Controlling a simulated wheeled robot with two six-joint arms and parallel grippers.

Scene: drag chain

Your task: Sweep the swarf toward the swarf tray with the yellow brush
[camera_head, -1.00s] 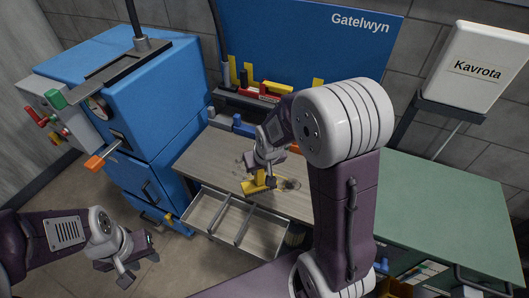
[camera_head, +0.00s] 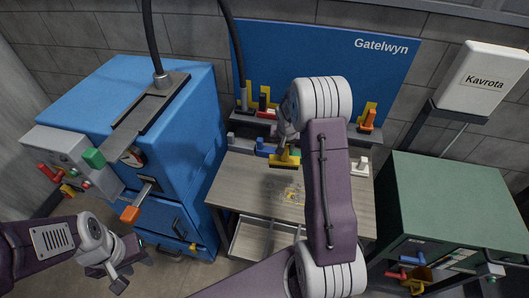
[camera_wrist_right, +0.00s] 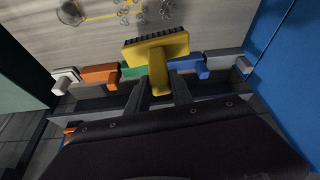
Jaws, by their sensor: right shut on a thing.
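The yellow brush (camera_head: 285,160) is held by my right gripper (camera_head: 287,146) over the back part of the wooden bench top. In the right wrist view the two fingers of my right gripper (camera_wrist_right: 158,92) are on the handle of the brush (camera_wrist_right: 158,52), with its dark bristles facing the bench. Loose grey curls of swarf (camera_wrist_right: 140,10) lie on the bench, ahead of the bristles and apart from them. The swarf also shows in the head view (camera_head: 292,194), beside yellow marking. I cannot make out the swarf tray for certain. My left gripper (camera_head: 122,277) hangs at lower left, away from the bench; its jaw opening is unclear.
An open drawer (camera_head: 250,240) juts out below the bench. A back ledge holds blue, green, orange and white blocks (camera_wrist_right: 100,76) close behind the brush. A blue machine (camera_head: 150,110) stands left, a green cabinet (camera_head: 455,195) right. A round dish-like thing (camera_wrist_right: 72,12) lies on the bench.

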